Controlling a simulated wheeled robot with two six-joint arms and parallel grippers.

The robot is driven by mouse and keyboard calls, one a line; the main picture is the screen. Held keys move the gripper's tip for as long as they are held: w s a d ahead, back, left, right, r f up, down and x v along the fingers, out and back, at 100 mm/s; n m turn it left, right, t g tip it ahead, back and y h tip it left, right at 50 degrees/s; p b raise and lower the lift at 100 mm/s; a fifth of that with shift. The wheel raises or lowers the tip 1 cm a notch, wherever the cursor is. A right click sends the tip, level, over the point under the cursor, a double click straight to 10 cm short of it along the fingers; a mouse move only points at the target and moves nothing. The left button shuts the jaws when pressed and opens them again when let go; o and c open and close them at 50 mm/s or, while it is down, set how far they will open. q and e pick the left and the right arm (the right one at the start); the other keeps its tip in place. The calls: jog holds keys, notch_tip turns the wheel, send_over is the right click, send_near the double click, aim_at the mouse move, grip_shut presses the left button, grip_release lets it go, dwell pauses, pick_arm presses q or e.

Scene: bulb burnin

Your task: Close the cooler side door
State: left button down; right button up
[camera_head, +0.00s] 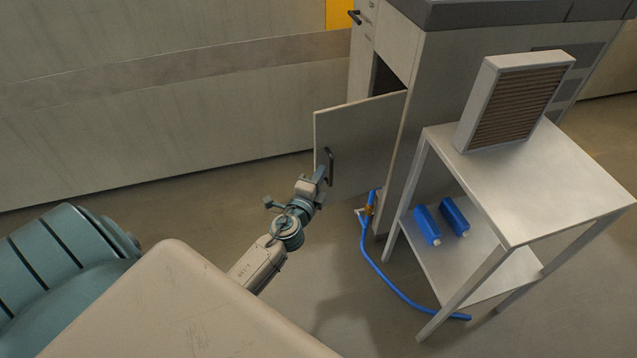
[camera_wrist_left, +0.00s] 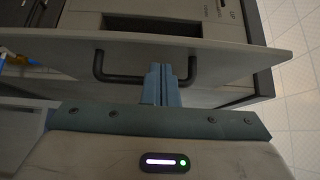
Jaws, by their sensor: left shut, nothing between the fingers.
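The cooler side door (camera_head: 358,137) is a grey panel standing open, swung out to the left from the cooler cabinet (camera_head: 455,65). It carries a dark bar handle (camera_head: 330,166) near its free edge. My left gripper (camera_head: 321,174) is at the door face beside the handle, with its fingers shut. In the left wrist view the door (camera_wrist_left: 235,62) spans the picture, and the shut fingers (camera_wrist_left: 161,72) overlap the dark handle (camera_wrist_left: 101,68). Nothing shows between them. Whether they touch the handle or door is unclear. My right gripper is not in view.
A blue hose (camera_head: 390,284) runs over the floor from a brass valve (camera_head: 370,206). The floor left of the door is clear.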

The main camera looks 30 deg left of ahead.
pick_arm(q)
jog(key=shift+w+a, duration=0.45)
jog(key=shift+a, duration=0.2)
jog(key=shift+a, duration=0.1)
